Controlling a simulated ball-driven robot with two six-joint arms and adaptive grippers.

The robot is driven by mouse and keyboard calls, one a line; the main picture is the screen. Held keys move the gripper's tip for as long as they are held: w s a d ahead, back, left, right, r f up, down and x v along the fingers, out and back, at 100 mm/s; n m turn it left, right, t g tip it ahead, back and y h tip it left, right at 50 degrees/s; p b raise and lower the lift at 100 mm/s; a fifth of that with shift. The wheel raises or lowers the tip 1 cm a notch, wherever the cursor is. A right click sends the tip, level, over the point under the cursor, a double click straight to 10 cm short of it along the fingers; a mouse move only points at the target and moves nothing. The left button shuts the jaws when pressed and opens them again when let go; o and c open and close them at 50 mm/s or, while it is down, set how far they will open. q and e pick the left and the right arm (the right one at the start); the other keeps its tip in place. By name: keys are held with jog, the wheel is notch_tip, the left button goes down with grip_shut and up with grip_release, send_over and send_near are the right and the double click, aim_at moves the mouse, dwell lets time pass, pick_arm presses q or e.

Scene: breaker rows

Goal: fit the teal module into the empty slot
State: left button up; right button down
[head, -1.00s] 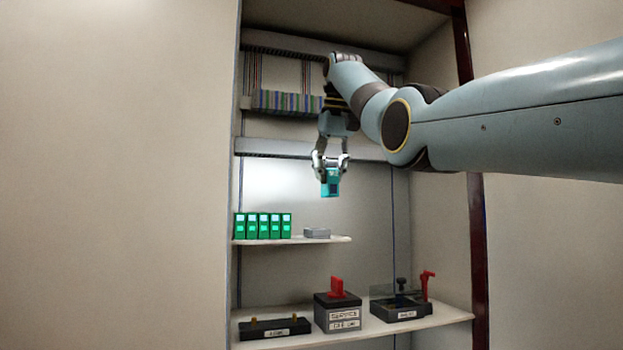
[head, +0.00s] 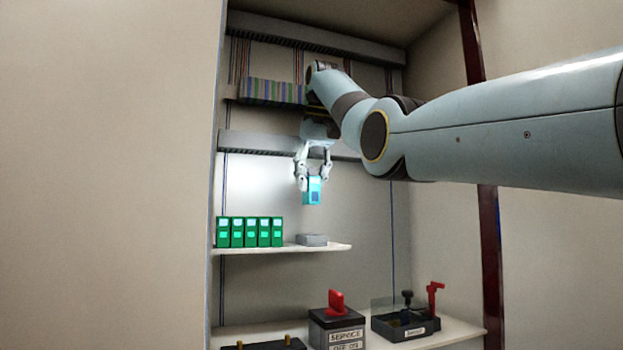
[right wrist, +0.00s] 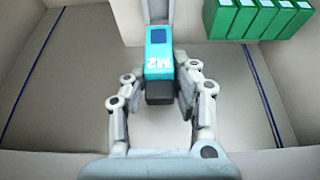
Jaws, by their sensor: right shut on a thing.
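The teal module (head: 313,191) hangs upright from my right gripper (head: 313,180), which is shut on its upper part. It is in the air above the upper shelf, over a low grey block (head: 312,239) beside the row of green modules (head: 250,232). In the right wrist view, the teal module (right wrist: 159,62) shows a blue patch, the mark M2 and a dark end between the fingers (right wrist: 157,92). I cannot make out the empty slot clearly. My left gripper is not in view.
The upper shelf (head: 335,248) carries the green modules and grey block. Below, a lower shelf (head: 455,332) holds a box with a red handle (head: 337,328) and a dark tray (head: 405,322). A striped terminal row (head: 272,91) is above. Cabinet walls stand at both sides.

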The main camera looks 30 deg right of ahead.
aim_at(312, 202)
notch_tip(312, 202, down, 4)
jog(key=b, duration=0.3)
jog(key=shift+f, duration=0.1)
jog(key=shift+f+b, duration=0.6)
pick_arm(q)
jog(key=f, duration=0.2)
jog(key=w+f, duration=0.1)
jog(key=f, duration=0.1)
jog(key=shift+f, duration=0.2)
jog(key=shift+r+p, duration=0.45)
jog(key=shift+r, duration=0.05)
pick_arm(e)
jog(key=shift+s, duration=0.1)
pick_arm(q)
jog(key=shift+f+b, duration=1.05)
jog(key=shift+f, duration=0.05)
pick_arm(e)
jog(key=shift+f, duration=1.35)
jog(key=c, duration=1)
grip_release()
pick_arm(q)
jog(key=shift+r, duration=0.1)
pick_arm(e)
jog(key=shift+r, duration=0.15)
